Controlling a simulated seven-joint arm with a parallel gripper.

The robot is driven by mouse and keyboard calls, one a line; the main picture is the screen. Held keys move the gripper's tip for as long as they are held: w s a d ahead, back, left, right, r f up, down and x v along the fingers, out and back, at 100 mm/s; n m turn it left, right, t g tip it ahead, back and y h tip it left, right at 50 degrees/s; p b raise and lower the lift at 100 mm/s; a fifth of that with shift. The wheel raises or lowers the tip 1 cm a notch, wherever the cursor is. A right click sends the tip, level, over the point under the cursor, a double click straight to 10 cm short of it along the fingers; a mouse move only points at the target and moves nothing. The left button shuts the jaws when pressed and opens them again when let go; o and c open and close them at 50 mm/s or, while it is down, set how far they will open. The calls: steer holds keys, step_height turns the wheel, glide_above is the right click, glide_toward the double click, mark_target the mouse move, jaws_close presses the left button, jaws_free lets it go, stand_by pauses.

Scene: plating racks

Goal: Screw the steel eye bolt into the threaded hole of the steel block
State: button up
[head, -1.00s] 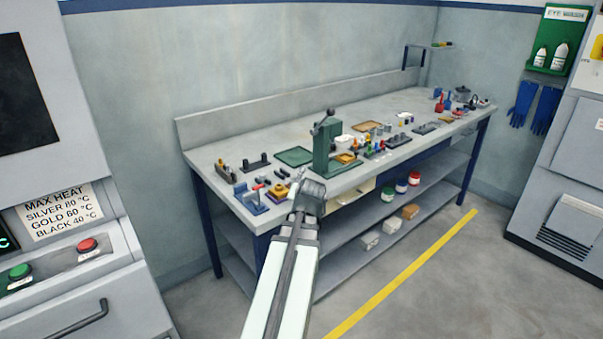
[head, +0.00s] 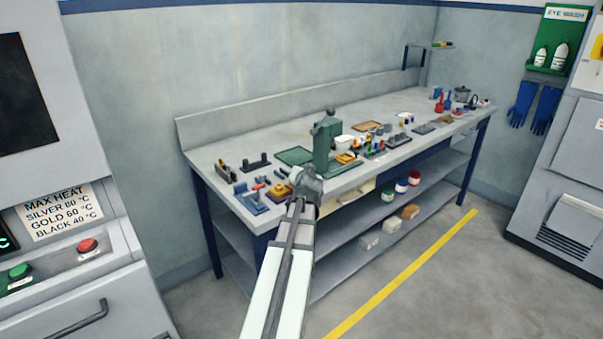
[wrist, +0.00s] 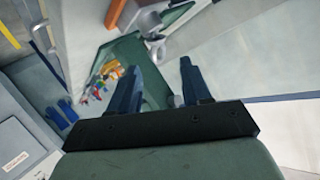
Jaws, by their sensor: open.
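My gripper (head: 302,176) is at the front edge of the bench, in front of the foot of a green press (head: 322,142). In the wrist view its two dark blue fingers (wrist: 158,70) stand wide apart with nothing visible between them. The press's green body (wrist: 150,82) shows beyond and between the fingers, with grey round metal parts (wrist: 148,21) at its upper end. I cannot make out the steel eye bolt or the steel block among the small parts on the bench.
The grey bench (head: 226,153) carries a green tray (head: 295,156), a blue fixture (head: 250,199) and several small parts. Pots and boxes stand on the shelf below. A control cabinet (head: 75,225) is at the left. The floor in front is clear.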

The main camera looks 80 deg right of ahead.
steer(key=shift+x, duration=3.5)
steer(key=shift+r, duration=0.15)
steer(key=shift+c, duration=0.5)
jaws_close()
